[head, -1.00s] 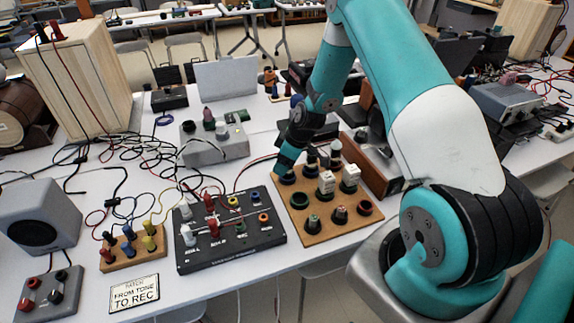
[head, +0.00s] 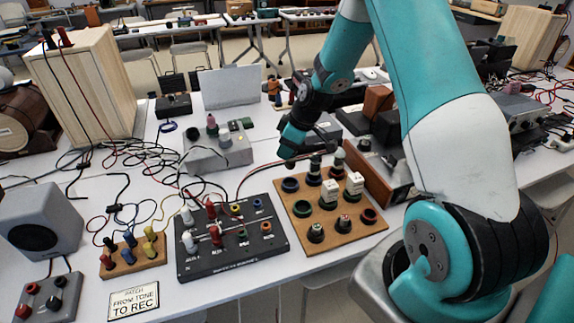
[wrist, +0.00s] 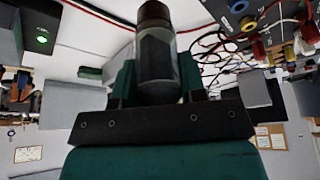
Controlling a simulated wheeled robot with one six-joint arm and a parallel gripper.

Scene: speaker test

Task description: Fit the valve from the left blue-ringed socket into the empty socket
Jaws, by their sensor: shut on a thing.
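My gripper (head: 290,153) is above the back left of the tan socket board (head: 293,222) in the head view. In the wrist view its teal fingers are shut on the valve (wrist: 157,55), a dark glassy cylinder with a brown end pointing away from the gripper. In the head view the valve is hardly visible below the fingers. The left blue-ringed socket (head: 290,184) lies below the gripper and looks empty.
Two valves (head: 315,166) (head: 338,158) stand along the board's back row, close to my gripper. Two short dark pieces (head: 316,232) (head: 344,223) fill front sockets. A black patch panel (head: 225,265) with cables is at left.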

